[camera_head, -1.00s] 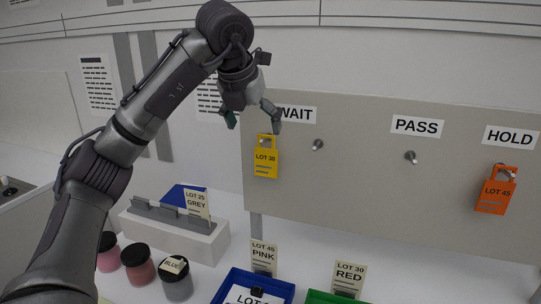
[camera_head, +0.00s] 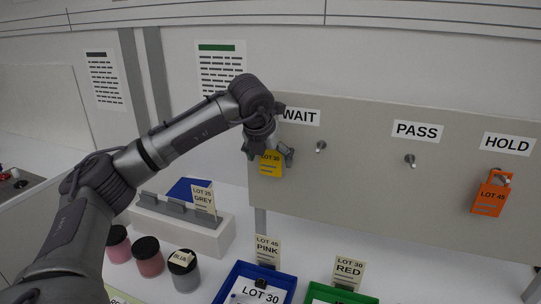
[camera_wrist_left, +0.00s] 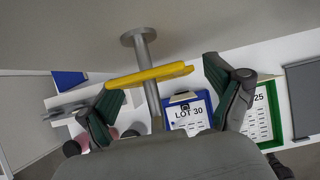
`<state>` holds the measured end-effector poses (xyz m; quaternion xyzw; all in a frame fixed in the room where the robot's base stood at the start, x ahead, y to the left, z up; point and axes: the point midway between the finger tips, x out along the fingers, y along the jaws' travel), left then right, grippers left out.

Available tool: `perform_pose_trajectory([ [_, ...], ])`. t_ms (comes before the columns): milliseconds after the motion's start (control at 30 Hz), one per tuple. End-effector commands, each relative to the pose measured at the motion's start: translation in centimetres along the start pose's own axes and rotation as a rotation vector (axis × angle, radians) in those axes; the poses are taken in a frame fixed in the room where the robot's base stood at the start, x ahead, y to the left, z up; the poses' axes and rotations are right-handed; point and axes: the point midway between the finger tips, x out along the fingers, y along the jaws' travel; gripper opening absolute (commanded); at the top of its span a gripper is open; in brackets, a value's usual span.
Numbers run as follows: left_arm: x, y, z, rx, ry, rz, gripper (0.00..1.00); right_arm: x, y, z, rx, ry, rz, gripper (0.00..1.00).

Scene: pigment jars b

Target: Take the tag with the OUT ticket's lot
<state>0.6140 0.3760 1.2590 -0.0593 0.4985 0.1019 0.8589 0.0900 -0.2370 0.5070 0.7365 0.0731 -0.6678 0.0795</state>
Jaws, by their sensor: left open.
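A yellow tag reading LOT 30 (camera_head: 271,168) hangs on the peg under the WAIT label (camera_head: 299,116). In the left wrist view the tag (camera_wrist_left: 150,76) shows nearly edge-on, with the metal peg (camera_wrist_left: 150,92) behind it. My left gripper (camera_head: 268,155) is open, its fingers on either side of the tag; contact cannot be told. An orange LOT 45 tag (camera_head: 491,197) hangs under HOLD (camera_head: 508,144). The peg under PASS (camera_head: 410,161) is bare. No ticket marked OUT can be read. My right gripper is not in view.
Below the board stand a blue tray (camera_head: 229,283) with a LOT 30 sheet, a green tray (camera_head: 312,291), and PINK (camera_head: 267,250) and RED (camera_head: 348,272) cards. A white block (camera_head: 190,236) holds a LOT 25 GREY card (camera_head: 203,197). Several jars (camera_head: 148,259) stand at left.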

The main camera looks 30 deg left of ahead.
Motion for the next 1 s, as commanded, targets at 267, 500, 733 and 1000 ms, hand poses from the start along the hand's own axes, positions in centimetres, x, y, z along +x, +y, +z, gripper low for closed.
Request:
perform_pose_trajectory([
  [267,0.0,0.0,0.0,0.000,-0.001,0.000,0.75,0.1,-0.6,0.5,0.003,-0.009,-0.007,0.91],
  [500,0.0,0.0,0.0,0.000,-0.001,0.000,0.46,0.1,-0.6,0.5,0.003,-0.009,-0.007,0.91],
  [733,0.0,0.0,0.0,0.000,-0.001,0.000,0.46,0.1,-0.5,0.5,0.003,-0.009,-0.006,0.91],
  [1000,-1.2,-0.1,0.8,-0.001,-0.004,-0.002,0.46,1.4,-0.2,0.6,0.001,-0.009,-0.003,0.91],
])
